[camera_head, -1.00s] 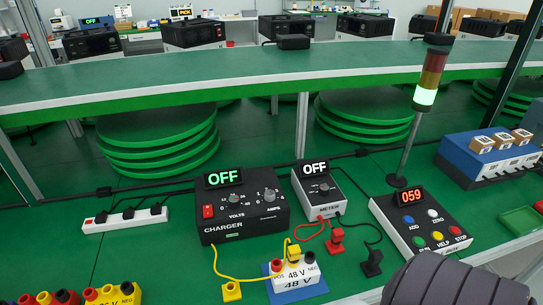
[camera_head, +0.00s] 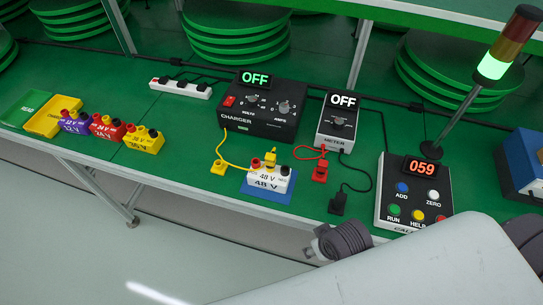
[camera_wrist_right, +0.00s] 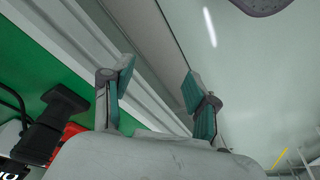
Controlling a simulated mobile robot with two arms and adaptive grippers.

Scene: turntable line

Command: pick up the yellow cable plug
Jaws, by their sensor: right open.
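A yellow cable plug (camera_head: 218,167) rests on the green bench in front of the black charger (camera_head: 263,110). A yellow cable runs from it towards the white 48 V block (camera_head: 268,181). Another yellow plug (camera_head: 270,157) sits on top of that block, which stands on a blue mat (camera_head: 277,194). My right gripper (camera_wrist_right: 158,78) is open and empty in the right wrist view, near the bench's front edge. In the head view my right arm covers the lower right, and the fingers cannot be made out. No yellow plug shows in the wrist view. My left gripper is not in view.
A red plug (camera_head: 320,171) and a black plug (camera_head: 338,203) lie by the meter (camera_head: 339,123). A control box (camera_head: 413,192) and signal tower (camera_head: 505,50) stand right. Coloured battery blocks and trays are at left.

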